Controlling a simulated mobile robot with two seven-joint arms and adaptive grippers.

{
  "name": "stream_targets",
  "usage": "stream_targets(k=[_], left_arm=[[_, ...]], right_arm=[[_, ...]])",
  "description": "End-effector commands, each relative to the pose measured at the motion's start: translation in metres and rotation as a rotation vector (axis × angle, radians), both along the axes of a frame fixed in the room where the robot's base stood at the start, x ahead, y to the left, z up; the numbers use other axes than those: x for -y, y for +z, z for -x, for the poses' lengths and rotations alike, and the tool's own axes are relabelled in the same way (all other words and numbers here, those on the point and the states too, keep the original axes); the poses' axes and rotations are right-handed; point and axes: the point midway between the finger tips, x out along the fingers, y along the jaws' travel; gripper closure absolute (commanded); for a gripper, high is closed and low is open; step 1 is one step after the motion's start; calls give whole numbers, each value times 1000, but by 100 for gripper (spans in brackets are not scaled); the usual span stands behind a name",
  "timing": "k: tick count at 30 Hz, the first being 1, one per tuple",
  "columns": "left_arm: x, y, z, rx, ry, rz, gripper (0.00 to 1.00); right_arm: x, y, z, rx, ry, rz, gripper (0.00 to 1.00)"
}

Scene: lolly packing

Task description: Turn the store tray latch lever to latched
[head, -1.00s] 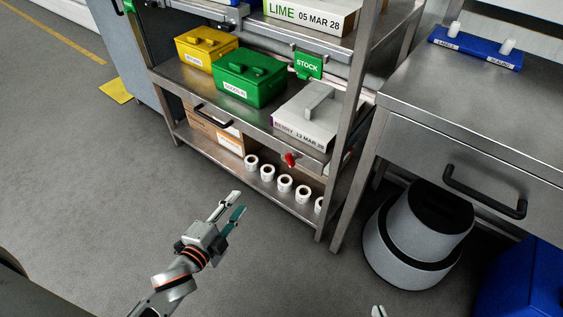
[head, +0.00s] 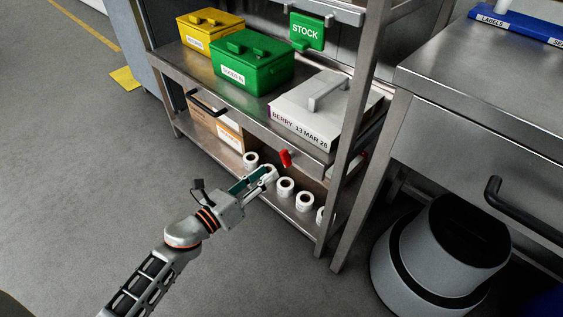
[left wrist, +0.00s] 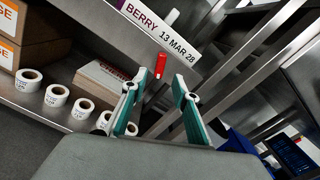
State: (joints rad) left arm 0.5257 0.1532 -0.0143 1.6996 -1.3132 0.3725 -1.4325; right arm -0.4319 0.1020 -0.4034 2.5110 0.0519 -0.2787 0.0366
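The red latch lever (head: 286,158) sits at the front edge of the middle shelf, below a pale grey lidded box (head: 318,108) marked BERRY 13 MAR 28. My left gripper (head: 268,174) is in front of the shelf, just left of and below the lever in the head view. In the left wrist view the red lever (left wrist: 161,66) shows upright and slightly tilted, between and beyond the spread teal fingertips (left wrist: 159,80). The left gripper is open and empty; I cannot see it touching the lever. My right gripper is out of view.
A green box (head: 252,65) and a yellow box (head: 209,32) stand left on the same shelf. Several white label rolls (head: 285,187) stand on the bottom shelf behind my gripper. A shelf post (head: 352,150) rises to the right. Open floor lies left.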

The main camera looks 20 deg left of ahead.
Motion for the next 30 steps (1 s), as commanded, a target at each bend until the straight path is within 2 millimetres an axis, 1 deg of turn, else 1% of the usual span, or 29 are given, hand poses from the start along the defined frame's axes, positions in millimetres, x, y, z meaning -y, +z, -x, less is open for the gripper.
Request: stream_targets(k=[6, 12, 17, 25, 26, 27, 28, 29, 30], left_arm=[[12, 1, -32, 1, 0, 3, 71], [20, -1, -56, -1, 1, 3, 71], [24, -1, -64, -1, 1, 3, 71], [24, 0, -65, -1, 1, 3, 71], [24, 0, -65, -1, 1, 3, 76], [24, 0, -65, -1, 1, 3, 86], [24, 0, -65, -1, 1, 3, 94], [24, 0, -65, -1, 1, 3, 100], [24, 0, -65, -1, 1, 3, 100]], right_arm=[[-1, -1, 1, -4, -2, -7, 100], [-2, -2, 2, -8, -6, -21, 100], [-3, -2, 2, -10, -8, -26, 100], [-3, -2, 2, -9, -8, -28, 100], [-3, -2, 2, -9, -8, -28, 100], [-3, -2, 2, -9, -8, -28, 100], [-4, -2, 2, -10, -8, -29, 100], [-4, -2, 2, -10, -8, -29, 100], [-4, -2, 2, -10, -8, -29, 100]])
